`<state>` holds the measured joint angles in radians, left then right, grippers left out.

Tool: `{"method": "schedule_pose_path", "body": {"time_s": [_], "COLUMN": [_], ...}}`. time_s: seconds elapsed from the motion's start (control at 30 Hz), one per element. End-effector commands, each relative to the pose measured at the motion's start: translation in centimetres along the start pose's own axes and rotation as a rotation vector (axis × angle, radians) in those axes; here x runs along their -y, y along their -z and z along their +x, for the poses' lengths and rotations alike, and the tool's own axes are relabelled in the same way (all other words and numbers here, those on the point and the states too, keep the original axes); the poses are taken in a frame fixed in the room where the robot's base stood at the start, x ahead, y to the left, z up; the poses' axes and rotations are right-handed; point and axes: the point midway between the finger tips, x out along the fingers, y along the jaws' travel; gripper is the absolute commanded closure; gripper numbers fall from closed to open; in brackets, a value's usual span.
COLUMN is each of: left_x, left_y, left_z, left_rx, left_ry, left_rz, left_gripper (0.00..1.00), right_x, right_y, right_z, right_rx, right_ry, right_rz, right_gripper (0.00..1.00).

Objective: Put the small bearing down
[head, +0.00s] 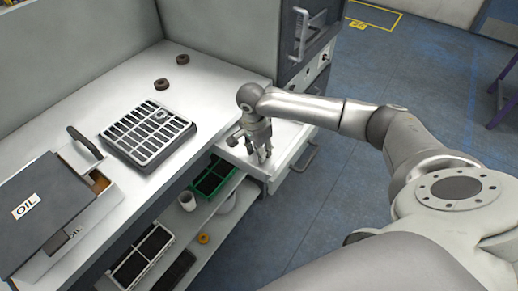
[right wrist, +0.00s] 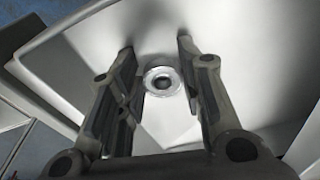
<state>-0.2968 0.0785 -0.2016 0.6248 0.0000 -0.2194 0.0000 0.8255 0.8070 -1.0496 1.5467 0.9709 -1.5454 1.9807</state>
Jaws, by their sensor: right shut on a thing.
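The small bearing (right wrist: 163,81) is a shiny metal ring with a dark centre, seen in the right wrist view between the fingertips of my right gripper (right wrist: 160,75). My right gripper is shut on it. In the head view my right gripper (head: 262,156) points down inside the open white drawer (head: 285,155), and the bearing cannot be made out there. The light drawer floor fills most of the right wrist view behind the bearing. I cannot tell whether the bearing touches it. My left gripper is not in view.
On the white table stand a slotted grey tray (head: 146,136) with a small ring on it, two brown rings (head: 162,84) (head: 182,59) and an OIL box (head: 45,212). A shelf below holds a green crate (head: 212,178) and a white cup (head: 187,201). The drawer's walls surround my right gripper.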

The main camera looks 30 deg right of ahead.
Motion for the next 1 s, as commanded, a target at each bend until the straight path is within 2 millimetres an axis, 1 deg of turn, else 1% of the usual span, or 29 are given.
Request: {"method": "schedule_pose_path", "body": {"time_s": [0.13, 0.17, 0.3, 0.6, 0.7, 0.77, 0.87, 1.0], "left_x": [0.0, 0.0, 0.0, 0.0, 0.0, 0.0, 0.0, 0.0], "left_y": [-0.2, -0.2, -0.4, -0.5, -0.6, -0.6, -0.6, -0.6], "left_z": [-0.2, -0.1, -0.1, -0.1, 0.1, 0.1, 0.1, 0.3], "left_rx": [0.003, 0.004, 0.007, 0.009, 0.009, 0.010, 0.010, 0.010], "left_ry": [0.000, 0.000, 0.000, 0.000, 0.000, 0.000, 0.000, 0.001], "left_rz": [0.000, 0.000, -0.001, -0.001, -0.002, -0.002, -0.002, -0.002], "left_gripper": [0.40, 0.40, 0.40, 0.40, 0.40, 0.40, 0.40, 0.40], "right_x": [0.0, 0.0, 0.0, 0.0, 0.0, 0.1, 0.1, 0.1], "right_y": [-0.1, -0.1, -0.1, 0.0, 0.0, 0.0, 0.0, 0.0], "right_z": [0.2, 0.3, 0.3, 0.2, -0.1, -0.8, -2.6, -5.7], "right_rx": [0.002, 0.002, 0.001, 0.000, -0.001, 0.001, 0.001, 0.001], "right_ry": [-0.001, 0.000, 0.000, 0.000, 0.002, 0.003, 0.004, 0.005], "right_rz": [0.000, 0.000, 0.000, 0.000, 0.000, 0.000, 0.000, -0.001], "right_gripper": [0.90, 0.63, 0.45, 0.44, 0.44, 0.44, 0.44, 0.44]}}
